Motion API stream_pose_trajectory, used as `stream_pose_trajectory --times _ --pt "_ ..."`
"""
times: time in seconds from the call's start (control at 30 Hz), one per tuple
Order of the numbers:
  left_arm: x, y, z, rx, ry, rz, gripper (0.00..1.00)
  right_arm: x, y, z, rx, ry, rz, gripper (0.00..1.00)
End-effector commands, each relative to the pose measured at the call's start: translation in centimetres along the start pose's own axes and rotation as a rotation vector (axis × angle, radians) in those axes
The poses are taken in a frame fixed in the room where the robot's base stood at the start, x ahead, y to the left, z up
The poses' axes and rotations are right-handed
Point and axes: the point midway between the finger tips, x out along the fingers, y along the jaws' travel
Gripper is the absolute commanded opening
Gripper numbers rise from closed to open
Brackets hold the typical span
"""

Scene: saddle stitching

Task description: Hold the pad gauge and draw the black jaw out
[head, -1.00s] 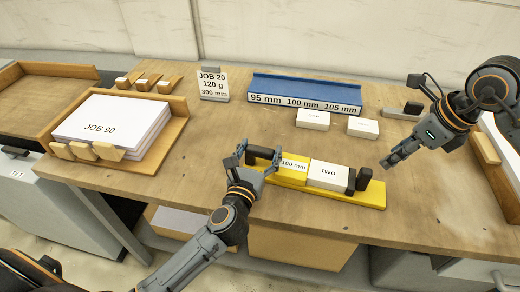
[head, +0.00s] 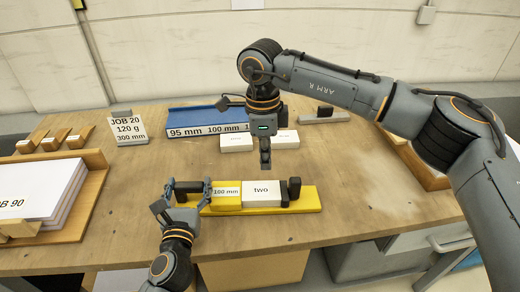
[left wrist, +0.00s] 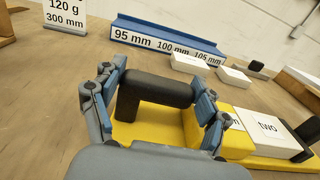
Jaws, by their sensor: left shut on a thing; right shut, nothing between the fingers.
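The pad gauge (head: 309,201) is a yellow bar lying on the table, with a black handle (left wrist: 155,88) at its left end. Next to the handle is a yellow block marked 100 mm (head: 227,204), then a white block marked "two" (head: 262,200). The black jaw (head: 294,188) stands upright at the right of the white block. My left gripper (head: 188,184) is shut on the black handle, its fingers on both sides of it in the left wrist view (left wrist: 162,70). My right gripper (head: 265,166) is shut and empty, pointing down just behind the white block; its height is unclear.
A blue block (head: 190,118) with millimetre labels and two white blocks (head: 234,143) lie behind the gauge. A grey piece with a black knob (head: 323,116) lies at the back right. A JOB 20 sign (head: 126,129) and paper tray (head: 90,205) are left.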

Motion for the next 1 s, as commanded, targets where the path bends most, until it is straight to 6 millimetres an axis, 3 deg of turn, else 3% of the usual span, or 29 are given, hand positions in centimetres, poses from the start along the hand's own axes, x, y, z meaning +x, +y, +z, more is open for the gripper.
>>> stream_pose_trajectory --times 0.2,0.33,0.73,1.0 --pt "0.0 0.1 -0.1 -0.002 0.001 0.002 0.17 -1.2 -0.9 0.9 -0.065 0.135 -0.030 0.00" --pt "0.0 0.1 -0.1 -0.002 0.002 0.002 0.17 -0.8 -1.1 0.8 -0.074 0.157 -0.033 0.00" --pt "0.0 0.0 -0.1 -0.003 0.002 0.001 0.17 6.0 -1.4 -0.8 -0.074 0.156 -0.031 0.00" --pt "0.0 0.0 -0.1 -0.003 0.002 0.001 0.17 7.7 -1.5 -1.1 -0.075 0.155 -0.033 0.00"
